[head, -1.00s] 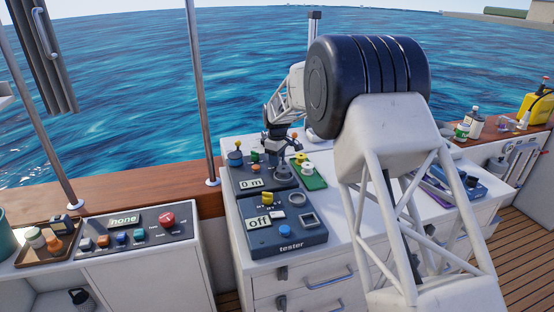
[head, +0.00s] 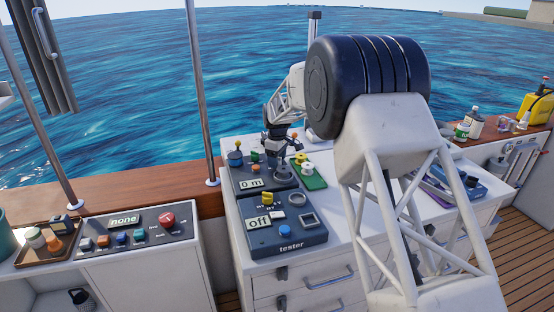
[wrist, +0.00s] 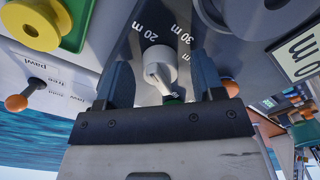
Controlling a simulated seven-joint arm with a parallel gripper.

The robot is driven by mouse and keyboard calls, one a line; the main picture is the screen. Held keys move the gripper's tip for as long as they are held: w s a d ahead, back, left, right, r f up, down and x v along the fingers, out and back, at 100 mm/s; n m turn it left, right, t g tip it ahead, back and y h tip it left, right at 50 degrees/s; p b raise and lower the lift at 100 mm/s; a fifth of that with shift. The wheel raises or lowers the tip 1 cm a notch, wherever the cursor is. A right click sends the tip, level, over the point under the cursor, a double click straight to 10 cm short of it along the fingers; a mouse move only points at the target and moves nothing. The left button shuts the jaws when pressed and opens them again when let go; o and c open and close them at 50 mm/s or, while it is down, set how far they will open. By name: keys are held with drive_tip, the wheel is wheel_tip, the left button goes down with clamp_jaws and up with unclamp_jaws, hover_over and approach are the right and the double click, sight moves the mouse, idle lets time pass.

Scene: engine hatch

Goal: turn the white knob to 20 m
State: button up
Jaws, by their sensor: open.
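The white knob (wrist: 158,66) sits on the dark panel between my gripper's fingers in the wrist view. Its ridge slants down toward the gripper body, away from the "20 m" and "30 m" labels printed above it. My gripper (wrist: 162,86) is open, with one finger on each side of the knob; I cannot tell whether either touches it. In the head view my gripper (head: 277,160) is over the upper panel (head: 239,174) and hides the knob. That panel's display (head: 251,184) reads "0 m".
A tester box (head: 290,246) with a display reading "off" stands in front. A green plate (head: 314,181) with white and yellow parts lies to the right.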

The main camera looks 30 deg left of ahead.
drive_tip(key=shift+r, duration=0.1)
drive_tip(key=shift+r, duration=3.8)
